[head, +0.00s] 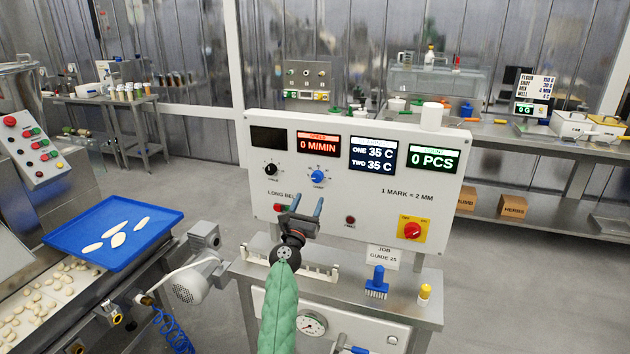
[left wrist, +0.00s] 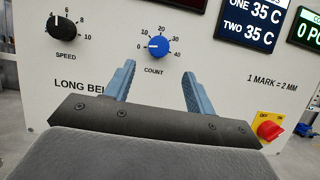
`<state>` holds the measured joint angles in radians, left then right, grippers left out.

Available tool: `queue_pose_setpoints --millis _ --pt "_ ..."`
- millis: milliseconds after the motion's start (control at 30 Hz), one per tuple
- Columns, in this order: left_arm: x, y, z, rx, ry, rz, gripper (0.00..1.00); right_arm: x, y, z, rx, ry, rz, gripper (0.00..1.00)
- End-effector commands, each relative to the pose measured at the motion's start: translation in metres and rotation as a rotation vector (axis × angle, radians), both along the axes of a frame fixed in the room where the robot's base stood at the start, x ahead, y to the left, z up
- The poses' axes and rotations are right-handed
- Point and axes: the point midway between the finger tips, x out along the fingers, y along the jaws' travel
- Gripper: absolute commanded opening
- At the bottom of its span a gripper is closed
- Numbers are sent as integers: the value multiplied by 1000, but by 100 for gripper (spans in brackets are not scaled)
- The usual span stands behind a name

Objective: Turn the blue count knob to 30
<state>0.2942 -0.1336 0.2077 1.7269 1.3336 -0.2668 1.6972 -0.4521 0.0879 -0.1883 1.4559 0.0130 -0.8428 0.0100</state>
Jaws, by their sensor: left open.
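The blue count knob (head: 317,176) sits on the white control panel (head: 365,222), below the red 0 M/MIN display. In the left wrist view the knob (left wrist: 159,46) has a scale from 0 to 40, and its white mark points left toward 0. My left gripper (head: 307,203) is open with two blue fingers pointing at the panel. In the left wrist view the knob lies above and between the fingertips of the gripper (left wrist: 159,73), and they are apart from it. My right gripper is not in view.
A black speed knob (head: 271,169) is left of the count knob. A red-and-yellow switch (head: 412,230) is at the panel's lower right. A blue brush (head: 377,283) and a job guide card (head: 384,257) are on the ledge below. A blue tray (head: 95,247) with pale pieces is at left.

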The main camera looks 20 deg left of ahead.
Motion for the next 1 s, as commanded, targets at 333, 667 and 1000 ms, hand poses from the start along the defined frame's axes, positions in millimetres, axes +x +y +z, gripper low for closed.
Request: queue_pose_setpoints --millis 333,667,1000 --pt "36 2 19 -23 -4 1 55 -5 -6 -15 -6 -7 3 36" --pt "69 0 31 -21 -3 0 55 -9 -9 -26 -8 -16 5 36" --pt "73 0 32 -21 -2 1 55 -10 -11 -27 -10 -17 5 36"
